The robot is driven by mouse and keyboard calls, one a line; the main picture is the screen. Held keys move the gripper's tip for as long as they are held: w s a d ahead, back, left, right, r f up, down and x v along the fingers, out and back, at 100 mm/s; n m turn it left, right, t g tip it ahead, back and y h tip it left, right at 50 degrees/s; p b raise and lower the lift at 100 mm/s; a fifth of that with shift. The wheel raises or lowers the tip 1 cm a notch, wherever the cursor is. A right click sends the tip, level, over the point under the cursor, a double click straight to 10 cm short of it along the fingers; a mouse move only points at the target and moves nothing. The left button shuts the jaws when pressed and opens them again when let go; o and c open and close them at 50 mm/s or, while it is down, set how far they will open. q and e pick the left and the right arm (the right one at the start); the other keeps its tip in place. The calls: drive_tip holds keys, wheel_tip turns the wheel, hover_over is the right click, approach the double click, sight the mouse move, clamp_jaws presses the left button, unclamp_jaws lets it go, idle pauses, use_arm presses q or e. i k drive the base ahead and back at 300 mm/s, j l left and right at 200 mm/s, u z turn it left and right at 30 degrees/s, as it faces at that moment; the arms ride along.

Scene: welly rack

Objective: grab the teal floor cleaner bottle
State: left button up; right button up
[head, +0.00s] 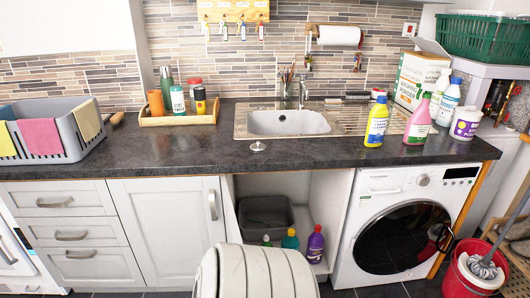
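The teal floor cleaner bottle (291,240) stands upright in the open cabinet under the sink. The teal bottle's lower part is partly hidden by a pale rounded shape at the bottom of the view. Neither of my grippers is in view.
The dark worktop (170,148) runs above the cabinet opening. A washing machine (400,225) stands right of it and a closed white cabinet door (170,228) left. A red mop bucket (472,278) is at the lower right. Yellow (376,124) and pink (418,122) bottles stand on the worktop.

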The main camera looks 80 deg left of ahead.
sight(290, 241)
drive_tip(key=i+u, duration=0.1)
drive_tip(key=u, duration=0.3)
drive_tip(key=i+u, duration=0.1)
drive_tip(key=u, duration=0.35)
drive_tip(key=i+u, duration=0.1)
drive_tip(key=u, duration=0.3)
drive_tip(key=i+u, duration=0.1)
drive_tip(key=u, duration=0.35)
drive_tip(key=l+u, duration=0.15)
drive_tip(key=u, duration=0.25)
drive_tip(key=i, duration=0.05)
